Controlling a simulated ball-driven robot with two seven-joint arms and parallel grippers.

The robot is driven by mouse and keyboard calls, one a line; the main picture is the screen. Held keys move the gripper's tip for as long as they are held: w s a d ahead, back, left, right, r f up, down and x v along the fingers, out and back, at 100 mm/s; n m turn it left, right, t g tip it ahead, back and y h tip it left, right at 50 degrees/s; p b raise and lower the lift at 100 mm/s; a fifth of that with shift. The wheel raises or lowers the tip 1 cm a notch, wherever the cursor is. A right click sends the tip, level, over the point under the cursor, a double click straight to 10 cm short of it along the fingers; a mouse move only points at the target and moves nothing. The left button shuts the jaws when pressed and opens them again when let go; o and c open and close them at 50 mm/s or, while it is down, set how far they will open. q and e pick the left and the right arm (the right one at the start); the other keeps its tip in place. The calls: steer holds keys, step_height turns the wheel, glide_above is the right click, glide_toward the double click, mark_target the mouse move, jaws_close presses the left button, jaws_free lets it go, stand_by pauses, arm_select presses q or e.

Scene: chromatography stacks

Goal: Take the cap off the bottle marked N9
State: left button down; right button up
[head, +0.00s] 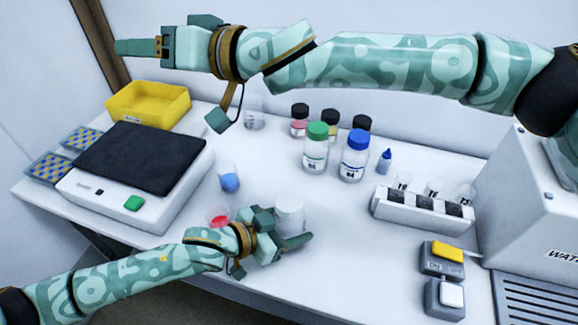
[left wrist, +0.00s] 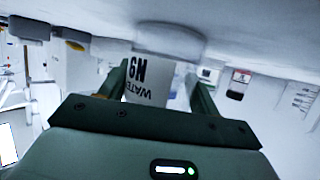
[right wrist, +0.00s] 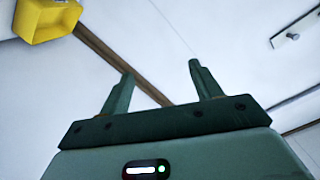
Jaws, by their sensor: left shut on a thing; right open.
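The bottle marked N9 is a white bottle (head: 290,211) at the front middle of the table. My left gripper (head: 284,231) is shut on this bottle, with one finger on each side of the label. A wide pale round part (left wrist: 168,42) adjoins the bottle at the top of the left wrist view; I cannot tell what it is. The bottle's lower part is hidden by the gripper in the head view. My right gripper (head: 137,47) is open and empty, high at the upper left; its spread fingers show in the right wrist view (right wrist: 158,88).
Green-capped (head: 316,148), blue-capped (head: 354,157) and several black-capped bottles stand behind. A vial rack (head: 421,218) is at right. A balance (head: 143,160) and yellow bin (head: 147,104) are at left. Containers with red (head: 220,218) and blue (head: 229,182) contents stand near my left arm.

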steer(key=w+d+f+m+t+h, duration=0.3)
steer(key=w+f+m+h, duration=0.2)
steer(key=m, duration=0.3)
steer(key=m+g+h, duration=0.8)
steer(key=h, duration=0.3)
glide_above(289, 201)
steer(key=f, duration=1.2)
steer(key=shift+w+a+f, duration=0.15)
steer(key=shift+w+f, duration=0.05)
steer(key=shift+f, duration=0.1)
steer(key=shift+s+f, duration=0.15)
steer(key=shift+f, duration=0.1)
step_height(289, 201, down, 8)
steer(key=shift+r, duration=0.25)
steer(key=shift+c, duration=0.3)
